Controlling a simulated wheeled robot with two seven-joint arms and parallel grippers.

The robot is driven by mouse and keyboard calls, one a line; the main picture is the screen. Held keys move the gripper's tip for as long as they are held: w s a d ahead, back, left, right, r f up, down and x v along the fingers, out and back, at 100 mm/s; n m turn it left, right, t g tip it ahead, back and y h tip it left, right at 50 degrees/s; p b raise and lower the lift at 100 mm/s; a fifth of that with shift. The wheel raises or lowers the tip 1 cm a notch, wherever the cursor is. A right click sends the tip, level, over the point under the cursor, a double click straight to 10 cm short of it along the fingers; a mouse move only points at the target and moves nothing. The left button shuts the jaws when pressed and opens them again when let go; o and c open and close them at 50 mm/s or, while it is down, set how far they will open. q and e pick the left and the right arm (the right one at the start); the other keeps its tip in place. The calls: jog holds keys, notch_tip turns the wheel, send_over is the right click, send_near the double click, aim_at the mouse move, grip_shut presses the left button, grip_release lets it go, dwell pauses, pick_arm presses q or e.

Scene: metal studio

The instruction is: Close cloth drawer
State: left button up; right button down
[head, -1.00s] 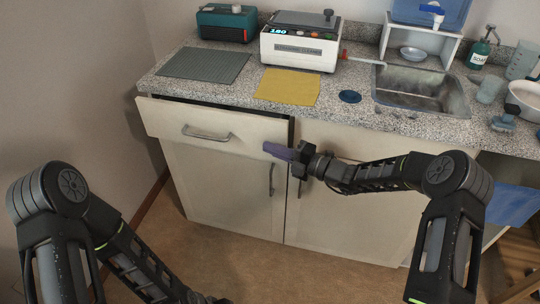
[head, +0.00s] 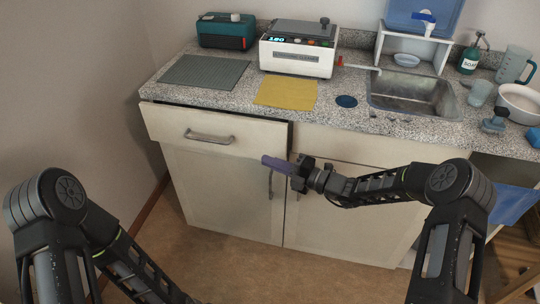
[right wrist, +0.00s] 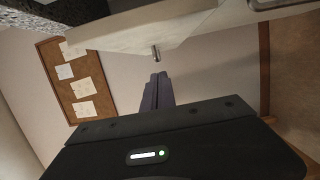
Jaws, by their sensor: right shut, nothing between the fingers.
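The drawer (head: 170,126) under the left end of the counter stands partly open, its cream front out from the cabinet with a dark gap above it. Its metal handle (head: 209,137) is on the front. In the right wrist view, the drawer front (right wrist: 130,32) and the end of a handle (right wrist: 156,54) show at the top. My right gripper (head: 266,161) is shut and empty, its purple fingers pointing left just below the drawer's right end; contact cannot be told. Its fingers also show in the right wrist view (right wrist: 157,88). My left gripper is out of view.
The granite counter (head: 215,92) holds a grey mat (head: 205,72), a yellow cloth (head: 286,92), a white device (head: 298,54) and a sink (head: 415,93). A cabinet door handle (head: 270,184) sits below my right gripper. Open floor lies in front.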

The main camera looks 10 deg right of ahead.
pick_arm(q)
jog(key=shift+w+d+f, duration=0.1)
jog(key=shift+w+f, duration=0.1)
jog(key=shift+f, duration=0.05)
pick_arm(e)
jog(key=v, duration=0.9)
jog(key=shift+w+d, duration=0.2)
jog(key=shift+w, duration=0.15)
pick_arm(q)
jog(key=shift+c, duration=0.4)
pick_arm(e)
jog(key=shift+f, duration=0.1)
